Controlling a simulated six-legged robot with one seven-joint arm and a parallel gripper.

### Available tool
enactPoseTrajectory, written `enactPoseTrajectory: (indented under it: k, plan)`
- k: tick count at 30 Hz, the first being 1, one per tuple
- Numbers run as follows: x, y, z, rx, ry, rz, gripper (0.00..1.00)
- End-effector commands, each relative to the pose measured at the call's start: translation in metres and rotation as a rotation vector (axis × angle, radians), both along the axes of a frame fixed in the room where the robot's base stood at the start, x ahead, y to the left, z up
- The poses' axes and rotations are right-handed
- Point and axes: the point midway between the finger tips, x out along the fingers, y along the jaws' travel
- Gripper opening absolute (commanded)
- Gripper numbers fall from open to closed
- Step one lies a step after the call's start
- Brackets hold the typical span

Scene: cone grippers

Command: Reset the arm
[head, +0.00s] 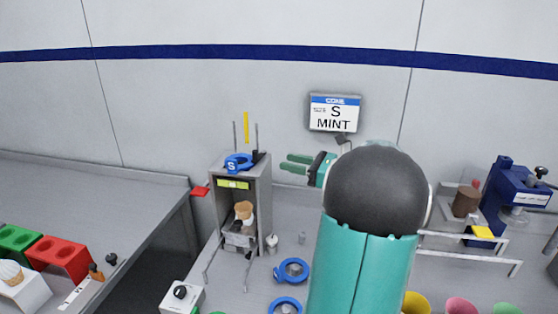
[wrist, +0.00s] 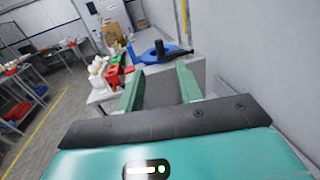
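My gripper (head: 286,162) shows in the head view to the right of the grey cabinet's top, with its green fingers pointing left. In the wrist view my gripper (wrist: 160,69) has its two green fingers apart with nothing between them. A blue piece marked S (head: 238,162) sits on top of the grey cabinet (head: 263,190), left of the fingertips and apart from them. A blue piece with a dark knob (wrist: 172,51) lies beyond the fingers in the wrist view. My arm hides part of the bench in the head view.
A cone (head: 244,210) stands inside the cabinet. Thin upright rods and a yellow strip (head: 246,127) rise at the cabinet top. A wall sign (head: 335,113) reads S MINT. Blue rings (head: 291,271) lie on the bench. A blue machine (head: 515,200) stands at right.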

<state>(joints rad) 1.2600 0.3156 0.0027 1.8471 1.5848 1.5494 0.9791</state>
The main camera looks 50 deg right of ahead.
Motion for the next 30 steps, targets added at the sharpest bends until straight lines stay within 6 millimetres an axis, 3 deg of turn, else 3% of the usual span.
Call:
enactPoseTrajectory:
  k: [19, 22, 26, 30]
  plan:
    - [-0.003, -0.001, 0.0, -0.001, 0.001, 0.001, 0.36]
    - [0.002, 0.008, 0.001, -0.019, 0.011, 0.019, 0.36]
    - [0.021, 0.051, 0.0, -0.117, 0.064, 0.105, 0.36]
    - [0.044, 0.135, -0.006, -0.338, 0.154, 0.287, 0.36]
